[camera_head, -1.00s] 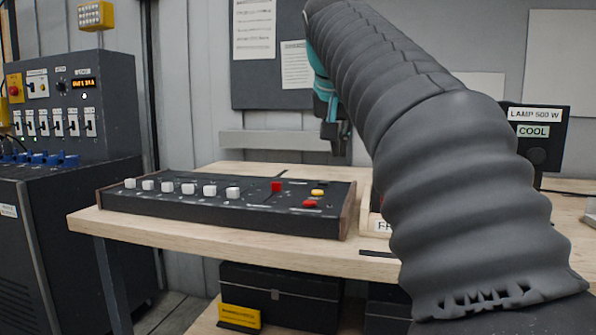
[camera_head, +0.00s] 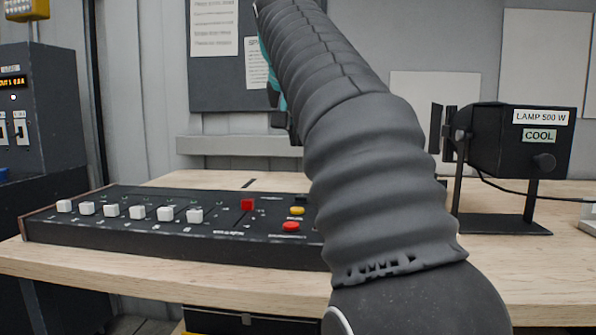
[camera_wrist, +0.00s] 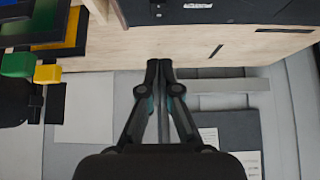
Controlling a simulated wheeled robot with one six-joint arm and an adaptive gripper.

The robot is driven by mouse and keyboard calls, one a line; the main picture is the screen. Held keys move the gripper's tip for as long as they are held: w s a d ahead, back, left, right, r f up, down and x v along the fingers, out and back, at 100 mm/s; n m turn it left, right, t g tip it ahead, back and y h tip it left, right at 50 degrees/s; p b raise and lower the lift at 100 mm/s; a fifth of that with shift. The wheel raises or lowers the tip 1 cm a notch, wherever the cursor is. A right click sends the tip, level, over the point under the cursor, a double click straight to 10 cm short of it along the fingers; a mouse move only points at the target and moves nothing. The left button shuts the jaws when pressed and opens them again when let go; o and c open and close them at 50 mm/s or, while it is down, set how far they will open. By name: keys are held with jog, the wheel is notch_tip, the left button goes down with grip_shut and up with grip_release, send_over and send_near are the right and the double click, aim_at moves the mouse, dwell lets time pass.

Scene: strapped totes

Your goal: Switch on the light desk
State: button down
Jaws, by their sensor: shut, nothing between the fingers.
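The light desk (camera_head: 150,240) is a low black console with wooden ends on the wooden table. It has a row of white fader caps (camera_head: 138,211), one red cap (camera_head: 247,204), a yellow button (camera_head: 297,210) and a red button (camera_head: 291,226). My arm hides its right end. In the wrist view a black edge of the desk (camera_wrist: 225,12) shows at the top. My gripper (camera_wrist: 160,64) is shut and empty, apart from the desk. In the head view only a bit of it shows beside my arm, above the table.
A black lamp (camera_head: 490,140) labelled "LAMP 500 W" and "COOL" stands on the table (camera_head: 390,290) at right. A dark cabinet (camera_head: 45,125) with switches is at left. Green (camera_wrist: 18,65) and yellow (camera_wrist: 47,74) pieces show at left in the wrist view.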

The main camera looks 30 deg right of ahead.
jog(key=b, duration=0.2)
send_over(301, 197)
jog(key=f, duration=0.8)
jog(key=shift+s+a, duration=0.3)
jog(key=shift+s, duration=0.1)
jog(key=shift+s+a+f+b, duration=0.1)
jog(key=shift+s+f+b, duration=0.1)
jog(key=shift+f+b, duration=0.7)
jog(key=shift+f, duration=0.95)
jog(key=b, duration=0.1)
jog(key=f+b, duration=0.1)
jog(key=shift+s+a+f+t+b, duration=0.15)
jog(key=shift+f+t+b, duration=0.15)
jog(key=shift+b, duration=0.1)
jog(key=shift+r+p, duration=0.35)
jog(key=shift+r, duration=0.15)
jog(key=shift+r+p, duration=0.75)
jog(key=shift+p, duration=0.1)
